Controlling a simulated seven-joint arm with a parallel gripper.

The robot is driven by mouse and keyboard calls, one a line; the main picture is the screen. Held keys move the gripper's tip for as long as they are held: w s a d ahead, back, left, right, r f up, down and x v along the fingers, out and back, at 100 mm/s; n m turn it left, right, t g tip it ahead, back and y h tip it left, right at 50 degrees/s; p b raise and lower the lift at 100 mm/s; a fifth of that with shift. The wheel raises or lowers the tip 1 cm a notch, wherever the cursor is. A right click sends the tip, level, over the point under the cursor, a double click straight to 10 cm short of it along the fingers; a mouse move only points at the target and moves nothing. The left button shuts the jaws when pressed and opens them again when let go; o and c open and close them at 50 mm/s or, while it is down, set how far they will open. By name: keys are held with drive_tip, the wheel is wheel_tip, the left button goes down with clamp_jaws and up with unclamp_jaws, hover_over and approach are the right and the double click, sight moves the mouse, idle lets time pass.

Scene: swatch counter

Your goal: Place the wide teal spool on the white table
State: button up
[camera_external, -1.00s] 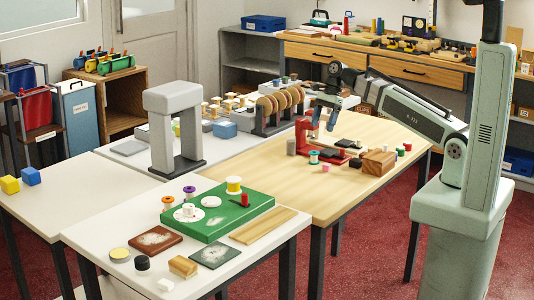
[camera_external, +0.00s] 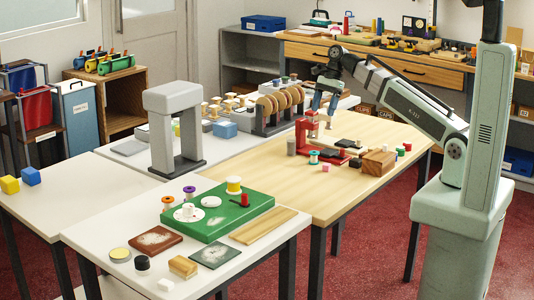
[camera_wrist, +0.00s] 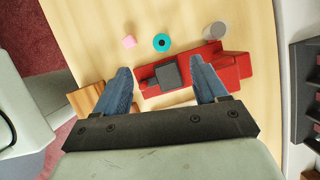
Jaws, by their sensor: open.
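The teal spool (camera_external: 314,157) with pale ends stands upright on the light wooden table, in front of a red machine. In the wrist view the spool (camera_wrist: 162,42) is a teal ring with a dark centre, beyond my fingertips. My gripper (camera_external: 322,109) is open and empty, raised above the red machine. The gripper also shows in the wrist view (camera_wrist: 160,65), its two blue fingers spread wide with the red machine below them. A white table (camera_external: 95,232) is at the front left, with bare patches around its objects.
The red machine (camera_external: 306,135) stands behind the spool. A pink cube (camera_external: 325,168), a wooden block (camera_external: 378,162) and a grey cylinder (camera_external: 291,147) are nearby. On the white table, a green board (camera_external: 225,225) carries several spools. A grey arch (camera_external: 173,105) stands farther back.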

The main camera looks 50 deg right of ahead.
drive_tip(key=m, duration=0.1)
drive_tip(key=m+t, duration=0.1)
drive_tip(key=m, duration=0.2)
approach(315, 152)
drive_tip(key=shift+h, duration=0.3)
drive_tip(key=shift+x, duration=2.85)
drive_tip(key=shift+a+x, duration=0.15)
drive_tip(key=shift+x, duration=1.15)
drive_tip(key=shift+a+x, duration=0.15)
drive_tip(key=shift+x, duration=1.15)
drive_tip(key=shift+r, duration=0.1)
drive_tip(key=c, duration=1.2)
